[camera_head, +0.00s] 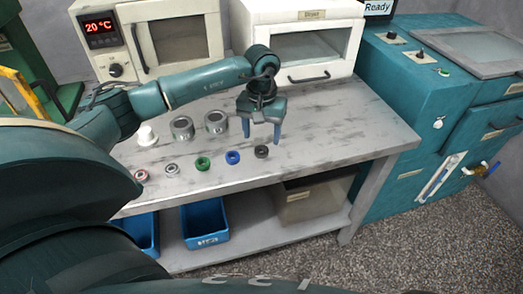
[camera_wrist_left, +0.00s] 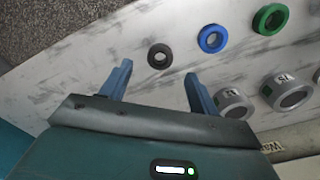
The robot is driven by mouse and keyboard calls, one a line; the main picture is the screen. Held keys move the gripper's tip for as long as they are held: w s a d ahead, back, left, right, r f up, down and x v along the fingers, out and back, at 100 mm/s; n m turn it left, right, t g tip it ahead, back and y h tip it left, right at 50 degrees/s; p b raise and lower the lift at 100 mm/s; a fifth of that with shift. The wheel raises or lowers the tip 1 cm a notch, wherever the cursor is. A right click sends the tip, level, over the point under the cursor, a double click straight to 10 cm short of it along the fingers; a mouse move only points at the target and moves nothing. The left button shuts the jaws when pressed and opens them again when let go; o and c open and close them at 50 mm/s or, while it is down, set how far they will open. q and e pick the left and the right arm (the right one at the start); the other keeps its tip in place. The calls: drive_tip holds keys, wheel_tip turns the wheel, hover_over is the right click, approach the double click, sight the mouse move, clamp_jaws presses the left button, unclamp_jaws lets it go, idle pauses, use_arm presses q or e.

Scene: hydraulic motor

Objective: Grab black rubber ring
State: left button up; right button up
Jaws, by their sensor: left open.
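The black rubber ring (camera_head: 262,152) lies flat on the table, at the right end of a row of small rings. It also shows in the left wrist view (camera_wrist_left: 160,56), beyond the fingertips and between their lines. My left gripper (camera_head: 262,137) is open and empty, pointing down above the table, close to the black ring and apart from it. In the left wrist view its two blue fingers (camera_wrist_left: 160,76) are spread wide. My right gripper is not in view.
The blue ring (camera_head: 233,157) and green ring (camera_head: 203,163) lie left of the black one. Metal cylinders (camera_head: 216,122) and a white part (camera_head: 147,135) stand behind. An oven-like box (camera_head: 305,40) stands at the back. The table's (camera_head: 350,125) right side is clear.

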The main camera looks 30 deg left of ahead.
sight(261, 150)
use_arm(q)
drive_tip(key=shift+f+p, duration=0.3)
drive_tip(key=shift+f, duration=2.05)
drive_tip(key=c, duration=1.1)
